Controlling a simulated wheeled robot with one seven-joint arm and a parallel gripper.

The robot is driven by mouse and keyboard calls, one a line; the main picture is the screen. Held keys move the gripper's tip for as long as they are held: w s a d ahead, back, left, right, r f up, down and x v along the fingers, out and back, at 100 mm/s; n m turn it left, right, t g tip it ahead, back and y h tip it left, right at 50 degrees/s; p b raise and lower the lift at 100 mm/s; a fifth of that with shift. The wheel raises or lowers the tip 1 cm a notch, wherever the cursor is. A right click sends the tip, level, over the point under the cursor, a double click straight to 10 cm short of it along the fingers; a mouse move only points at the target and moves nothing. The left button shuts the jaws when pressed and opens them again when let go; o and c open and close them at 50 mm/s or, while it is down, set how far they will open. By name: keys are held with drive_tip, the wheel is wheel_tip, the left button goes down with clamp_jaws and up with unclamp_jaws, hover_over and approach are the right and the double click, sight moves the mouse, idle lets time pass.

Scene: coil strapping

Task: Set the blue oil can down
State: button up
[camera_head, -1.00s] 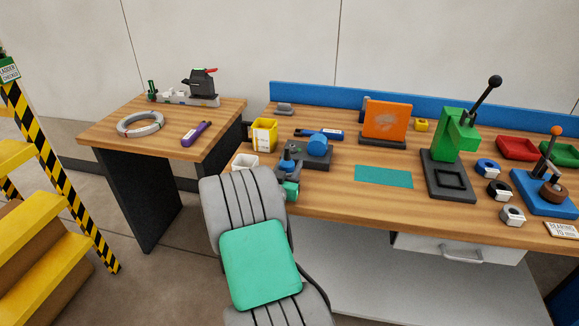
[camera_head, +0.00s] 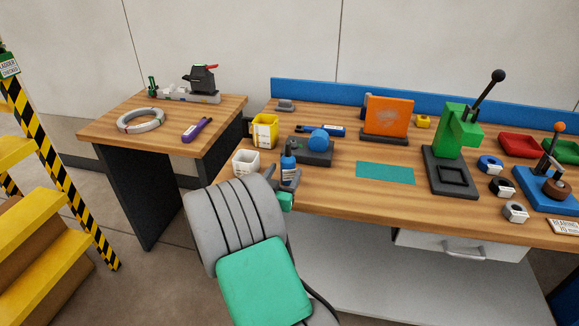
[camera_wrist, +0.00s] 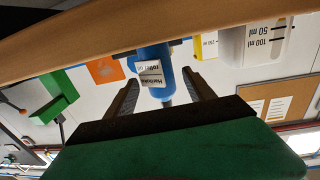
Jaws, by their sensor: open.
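The blue oil can (camera_head: 289,170) is upright at the front left edge of the large workbench (camera_head: 340,205). Its base appears to rest on the wood. In the wrist view, which is upside down, the blue oil can (camera_wrist: 155,60) shows a white label and a narrow grey spout. My gripper (camera_head: 287,184) is low at the can, on the near side. In the wrist view my gripper (camera_wrist: 160,88) has its two fingers apart, one on each side of the can, with gaps between fingers and can.
A white measuring cup (camera_head: 245,163) stands just left of the can, a yellow cup (camera_head: 264,132) behind it. A dark block with a blue round part (camera_head: 318,140) lies behind right. A teal mat (camera_head: 385,173) is further right, with clear wood around it.

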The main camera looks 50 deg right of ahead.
drive_tip(key=v, duration=0.6)
drive_tip(key=shift+b, duration=0.3)
